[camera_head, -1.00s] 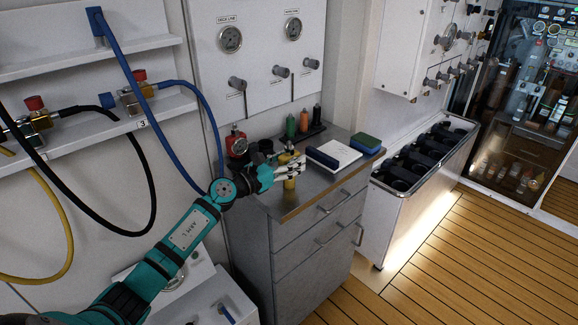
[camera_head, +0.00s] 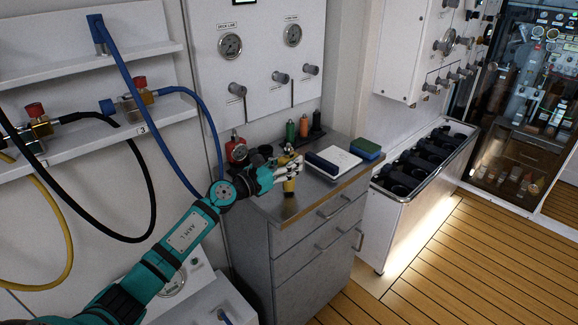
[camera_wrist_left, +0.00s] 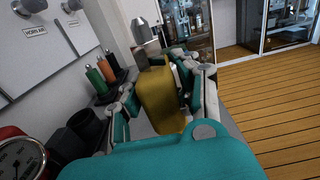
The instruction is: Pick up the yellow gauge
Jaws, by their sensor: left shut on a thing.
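The yellow gauge (camera_head: 289,184) is upright between the fingers of my left gripper (camera_head: 288,172) over the front part of the grey cabinet top. In the left wrist view the gauge (camera_wrist_left: 160,97) is a yellow body with a metal fitting at its upper end. The fingers of my left gripper (camera_wrist_left: 165,100) close around it from both sides. Its dial face is not visible. I cannot tell for certain whether its lower end is clear of the cabinet top. My right gripper is in neither view.
A red gauge (camera_head: 236,149) stands at the back left of the cabinet top (camera_head: 268,205). Green and orange bottles (camera_head: 304,127) stand in a dark rack at the back. A white notepad (camera_head: 338,159) and a blue-green sponge (camera_head: 366,149) lie to the right. Hoses hang at the left.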

